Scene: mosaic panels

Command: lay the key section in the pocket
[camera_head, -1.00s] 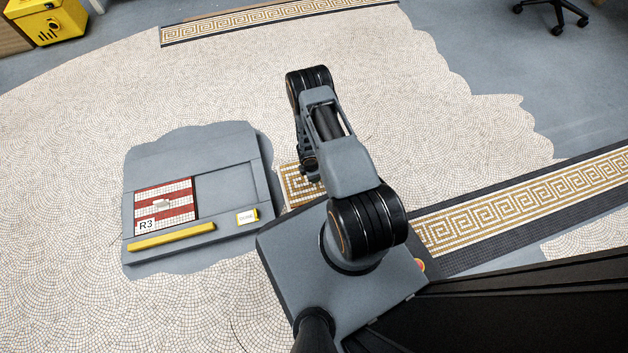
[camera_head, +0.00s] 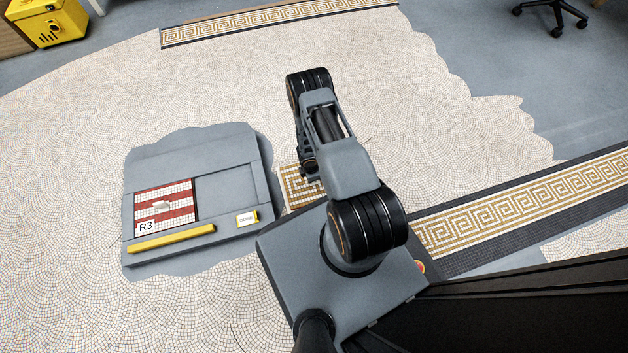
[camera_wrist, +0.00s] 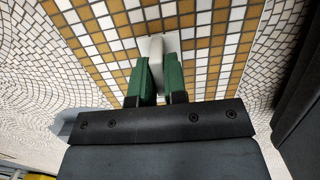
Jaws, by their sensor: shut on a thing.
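The key section (camera_head: 294,190), a tan-and-white mosaic piece with a Greek key pattern, shows partly from behind my arm, just right of the grey board. It also fills much of the wrist view (camera_wrist: 211,47). My gripper (camera_wrist: 160,68) has its green fingers shut on the pale grip at the middle of the key section. In the head view my arm hides the fingers. I cannot tell whether the piece is on the floor or slightly above it. The pocket (camera_head: 226,187) looks like the empty grey square recess in the right half of the board.
The board's left recess holds a red-and-white striped section (camera_head: 178,194) marked R3. A yellow bar (camera_head: 171,239) and a small yellow-edged label (camera_head: 247,218) lie along the board's front. A Greek key border (camera_head: 530,200) runs off to the right. Pale mosaic floor lies around.

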